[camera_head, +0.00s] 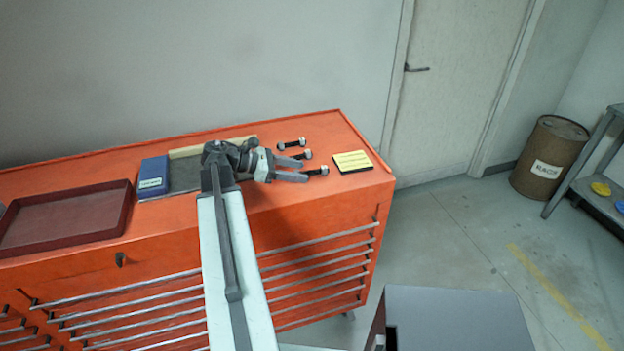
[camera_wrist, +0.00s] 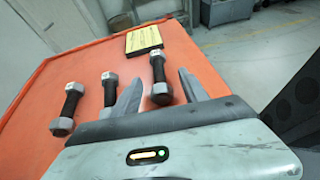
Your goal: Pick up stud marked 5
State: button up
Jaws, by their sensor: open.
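Three dark studs with grey nuts at their ends lie on the orange cabinet top. In the head view they are the far stud (camera_head: 291,143), the middle stud (camera_head: 302,155) and the near stud (camera_head: 318,171). In the wrist view they appear as a left stud (camera_wrist: 68,107), a middle stud (camera_wrist: 110,91) and a right stud (camera_wrist: 159,80). Their markings are too small to read, so I cannot tell which is marked 5. My gripper (camera_head: 305,170) is open. In the wrist view its fingers (camera_wrist: 160,73) lie either side of the right stud, apart from it.
A yellow lined pad (camera_head: 352,161) lies near the right edge of the orange cabinet (camera_head: 330,132). A blue box (camera_head: 153,177) and a dark red tray (camera_head: 65,222) are to the left. A rusty barrel (camera_head: 550,155) stands on the floor at right.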

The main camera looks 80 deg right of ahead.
aim_at(303, 172)
jog(key=shift+x, duration=1.2)
jog(key=shift+w, duration=0.1)
grip_shut()
notch_tip(303, 172, up, 10)
jog(key=p, duration=1)
